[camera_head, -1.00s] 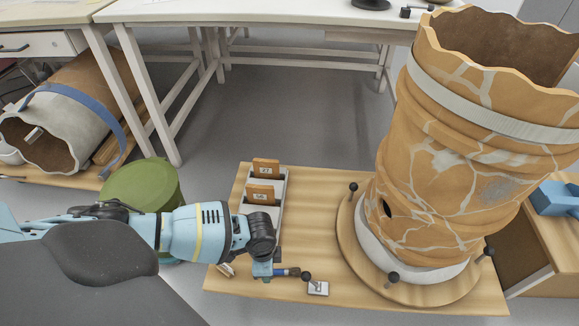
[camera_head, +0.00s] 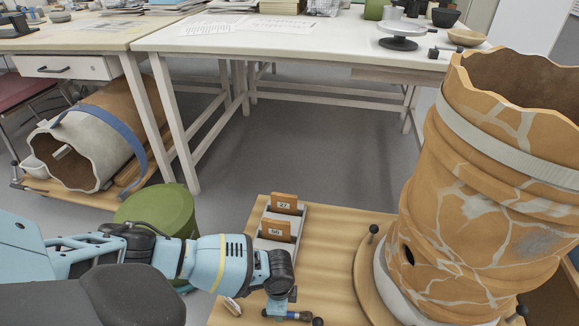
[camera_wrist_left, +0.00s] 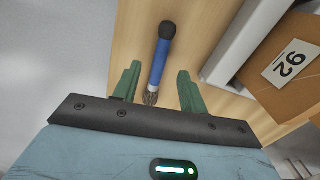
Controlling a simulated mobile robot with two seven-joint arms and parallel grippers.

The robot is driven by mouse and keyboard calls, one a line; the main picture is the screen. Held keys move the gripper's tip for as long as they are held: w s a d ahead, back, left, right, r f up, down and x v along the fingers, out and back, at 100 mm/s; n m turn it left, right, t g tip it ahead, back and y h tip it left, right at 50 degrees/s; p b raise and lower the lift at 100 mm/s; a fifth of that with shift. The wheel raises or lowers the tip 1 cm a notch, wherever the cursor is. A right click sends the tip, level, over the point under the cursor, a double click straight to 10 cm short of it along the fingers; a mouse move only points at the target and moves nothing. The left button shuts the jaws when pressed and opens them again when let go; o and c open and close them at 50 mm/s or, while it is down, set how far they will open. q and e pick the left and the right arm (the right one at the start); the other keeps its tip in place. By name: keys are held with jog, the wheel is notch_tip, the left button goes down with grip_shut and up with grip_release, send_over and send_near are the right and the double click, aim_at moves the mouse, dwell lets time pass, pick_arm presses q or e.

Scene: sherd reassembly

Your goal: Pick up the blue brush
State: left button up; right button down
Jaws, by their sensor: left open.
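The blue brush (camera_wrist_left: 159,62) lies on the wooden board, with a blue handle, a dark rounded end and bristles towards my gripper. In the head view the brush (camera_head: 301,316) shows only in part, at the bottom edge beside my left gripper (camera_head: 279,307). In the left wrist view my left gripper (camera_wrist_left: 158,76) is open. Its two green fingers stand on either side of the brush's bristle end, with a gap on each side. I cannot tell how high the fingers are above the board. My right gripper is not in view.
A grey box (camera_head: 292,226) with numbered brown cards stands close by the left gripper. A large mended vessel (camera_head: 480,200) stands on a round wooden base to the right. A green drum (camera_head: 160,207) stands left.

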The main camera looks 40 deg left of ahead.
pick_arm(q)
notch_tip(320, 180, down, 4)
jog(key=shift+b, duration=1.05)
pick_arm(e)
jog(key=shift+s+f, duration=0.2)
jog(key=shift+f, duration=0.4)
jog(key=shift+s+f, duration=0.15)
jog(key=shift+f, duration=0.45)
pick_arm(q)
jog(key=shift+r, duration=0.1)
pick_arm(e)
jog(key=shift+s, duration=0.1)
pick_arm(q)
jog(key=shift+c, duration=1)
grip_shut()
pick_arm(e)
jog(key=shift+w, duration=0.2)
